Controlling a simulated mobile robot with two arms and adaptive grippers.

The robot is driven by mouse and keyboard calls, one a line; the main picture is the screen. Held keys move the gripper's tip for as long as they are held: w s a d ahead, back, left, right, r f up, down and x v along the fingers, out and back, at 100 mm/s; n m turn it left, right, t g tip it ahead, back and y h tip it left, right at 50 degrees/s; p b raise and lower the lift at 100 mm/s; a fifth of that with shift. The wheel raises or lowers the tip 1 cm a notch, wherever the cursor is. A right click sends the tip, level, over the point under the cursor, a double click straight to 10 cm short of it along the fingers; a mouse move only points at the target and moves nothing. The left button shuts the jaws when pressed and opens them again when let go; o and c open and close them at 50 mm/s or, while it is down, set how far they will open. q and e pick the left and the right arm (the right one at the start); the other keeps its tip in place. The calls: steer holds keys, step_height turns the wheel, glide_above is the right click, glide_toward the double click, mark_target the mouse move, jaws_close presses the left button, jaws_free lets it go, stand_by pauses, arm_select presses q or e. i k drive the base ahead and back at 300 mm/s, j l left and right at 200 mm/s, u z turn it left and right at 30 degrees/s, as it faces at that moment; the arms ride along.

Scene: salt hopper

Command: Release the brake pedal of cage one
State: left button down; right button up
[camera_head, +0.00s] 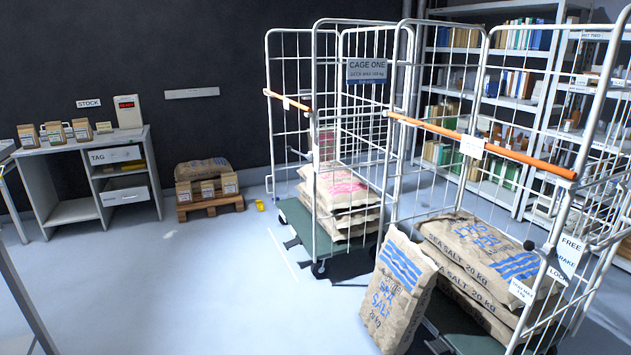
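A sign reading CAGE ONE (367,70) hangs on the mesh of the far roll cage (316,165), which has an orange bar and a green deck bearing stacked sacks. The near roll cage (402,150) stands at the right with sea salt sacks (478,245). Neither of my grippers is in view.
A sea salt sack (398,290) leans upright against the near cage's left front. A desk (75,155) with small bags and a pallet (210,205) with goods stand at the back left. Shelves (510,105) fill the back right. The left-middle floor is clear.

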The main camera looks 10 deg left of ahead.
mark_target(294, 242)
steer(key=i+j+u, duration=0.3)
steer(key=i, duration=0.3)
steer(key=i+j+u, duration=0.3)
steer(key=i, duration=0.35)
steer(key=i+u, duration=0.3)
steer(key=i, duration=0.35)
steer(key=i+j+z, duration=0.1)
steer(key=i+z, duration=0.3)
steer(key=i, duration=0.25)
steer(key=i+j+z, duration=0.3)
steer(key=i+z, duration=0.15)
steer(key=i, duration=0.15)
steer(key=i+j+z, duration=0.8)
steer(key=i+j, duration=0.2)
steer(key=j, duration=0.25)
